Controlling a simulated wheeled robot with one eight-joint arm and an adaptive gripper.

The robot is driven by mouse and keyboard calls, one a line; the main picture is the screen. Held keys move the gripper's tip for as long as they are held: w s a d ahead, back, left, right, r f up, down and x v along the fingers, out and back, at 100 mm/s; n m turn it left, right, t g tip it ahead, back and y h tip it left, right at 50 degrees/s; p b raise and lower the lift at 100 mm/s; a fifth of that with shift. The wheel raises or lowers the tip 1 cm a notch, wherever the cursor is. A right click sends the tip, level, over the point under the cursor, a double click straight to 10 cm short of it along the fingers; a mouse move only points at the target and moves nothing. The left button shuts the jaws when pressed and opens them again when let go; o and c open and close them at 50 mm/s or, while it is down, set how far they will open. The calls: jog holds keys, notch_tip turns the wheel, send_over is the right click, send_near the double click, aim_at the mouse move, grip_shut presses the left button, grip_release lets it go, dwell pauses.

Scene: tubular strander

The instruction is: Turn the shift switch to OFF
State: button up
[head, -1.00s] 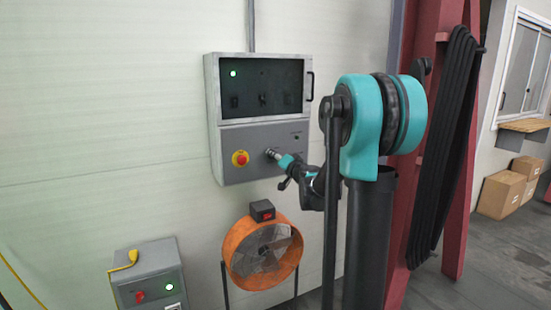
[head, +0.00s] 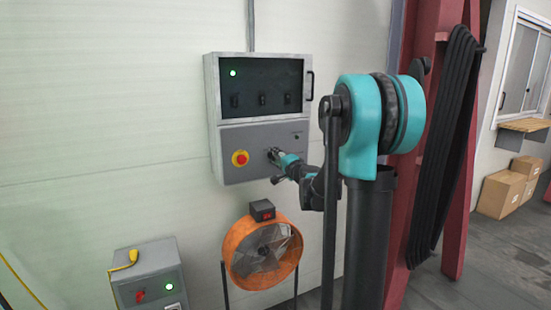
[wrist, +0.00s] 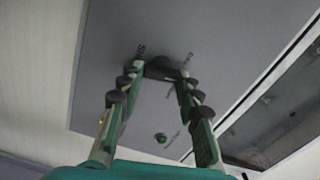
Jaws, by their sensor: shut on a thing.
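The shift switch (wrist: 159,66) is a dark round knob on the grey lower panel of the wall control box (head: 243,172). My gripper (wrist: 163,73) has its two fingers on either side of the knob and is shut on it. In the head view my gripper (head: 280,158) reaches the panel right of the red emergency stop button (head: 240,158), and its fingers hide the switch. Small labels stand by the knob in the wrist view, too blurred to read surely, and the knob's pointing direction cannot be made out.
Behind the box's dark window (head: 262,88) are several black switches and a lit green lamp (head: 233,73). An orange fan (head: 236,262) stands below. A grey box (head: 150,272) with a red switch is at lower left. A red column (head: 462,180) stands at right.

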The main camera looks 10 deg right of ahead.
jog(key=shift+m, duration=1.1)
jog(key=o, duration=1.2)
jog(key=shift+c, duration=0.2)
jog(key=v, duration=1.2)
